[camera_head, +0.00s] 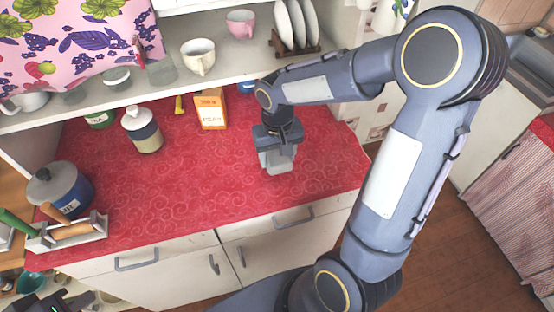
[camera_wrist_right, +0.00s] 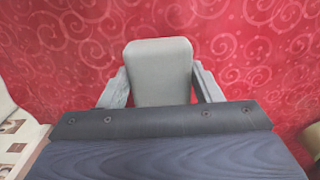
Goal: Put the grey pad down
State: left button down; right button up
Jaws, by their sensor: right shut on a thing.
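My right gripper (camera_head: 278,163) is over the right part of the red counter (camera_head: 220,185) and points down. In the right wrist view its two fingers (camera_wrist_right: 161,88) are closed on either side of the grey pad (camera_wrist_right: 158,62). The pad also shows between the fingers in the head view, where it is hard to tell from the gripper. I cannot tell whether the pad touches the red oilcloth. My left gripper (camera_head: 75,302) is partly in view at the bottom left edge of the head view, low in front of the counter; its fingers are not clear.
An orange box (camera_head: 210,108) stands behind and left of my right gripper. A lidded jar (camera_head: 142,130) stands further left. A blue pot (camera_head: 60,188) and a white rack (camera_head: 66,235) are at the left end. The middle of the counter is clear. A shelf (camera_head: 150,95) overhangs the back.

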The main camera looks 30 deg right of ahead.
aim_at(277, 156)
jog(key=shift+f, duration=1.35)
jog(key=shift+f, duration=0.1)
jog(key=o, duration=0.9)
notch_tip(277, 156, up, 12)
jog(key=s+a+t+y, duration=0.1)
jog(key=s+t, duration=0.1)
jog(key=s, duration=0.3)
jog(key=s+a+t+y, duration=0.1)
jog(key=s+a, duration=0.1)
jog(key=s, duration=0.3)
jog(key=s+a+n+t+y, duration=0.1)
jog(key=s+t, duration=0.1)
jog(key=s, duration=0.4)
jog(key=shift+a+t+y, duration=0.15)
jog(key=shift+t+y, duration=0.15)
jog(key=shift+y, duration=0.1)
